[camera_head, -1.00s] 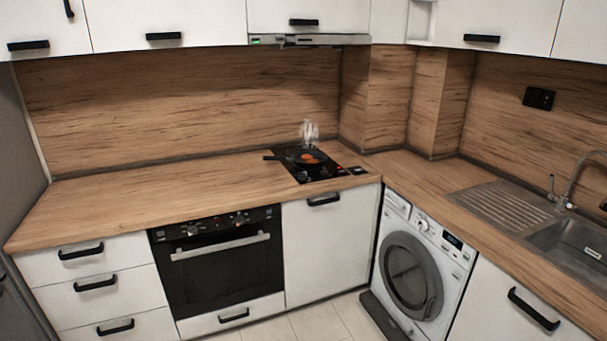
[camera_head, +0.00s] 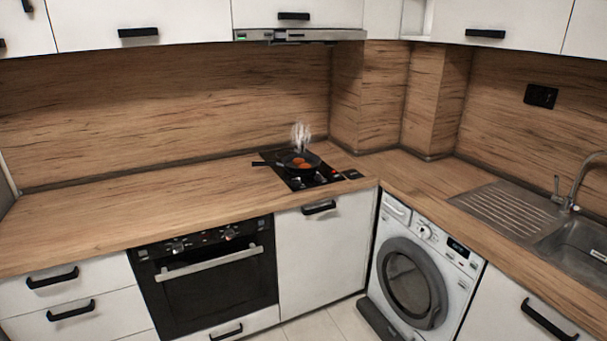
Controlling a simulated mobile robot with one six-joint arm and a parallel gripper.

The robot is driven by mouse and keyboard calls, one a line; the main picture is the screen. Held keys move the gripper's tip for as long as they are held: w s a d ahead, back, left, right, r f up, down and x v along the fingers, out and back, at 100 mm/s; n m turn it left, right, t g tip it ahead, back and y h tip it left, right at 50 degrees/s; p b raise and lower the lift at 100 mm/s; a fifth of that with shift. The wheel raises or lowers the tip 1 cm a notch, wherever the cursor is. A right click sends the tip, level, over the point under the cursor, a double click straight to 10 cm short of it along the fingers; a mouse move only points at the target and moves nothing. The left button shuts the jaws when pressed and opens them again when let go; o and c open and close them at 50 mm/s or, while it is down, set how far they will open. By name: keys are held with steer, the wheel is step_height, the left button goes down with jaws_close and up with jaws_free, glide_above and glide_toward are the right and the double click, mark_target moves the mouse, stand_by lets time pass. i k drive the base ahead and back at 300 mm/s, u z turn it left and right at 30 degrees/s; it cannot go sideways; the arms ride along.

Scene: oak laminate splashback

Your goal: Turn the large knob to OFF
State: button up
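Several knobs are in view, and I cannot tell which one is the large knob. The washing machine (camera_head: 398,300) has a round silver dial (camera_head: 425,232). The knob markings are too small to read. My gripper is not in view.
A black pan (camera_head: 299,162) with orange food steams on the cooktop, its handle pointing left. The wooden counter (camera_head: 130,208) left of it is clear. A sink (camera_head: 580,243) is at the right. Cabinet handles (camera_head: 320,208) stick out below the counter.

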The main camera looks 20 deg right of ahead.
mark_target(295, 183)
steer(key=z, duration=0.45)
steer(key=i, duration=1.2)
steer(key=z, duration=0.05)
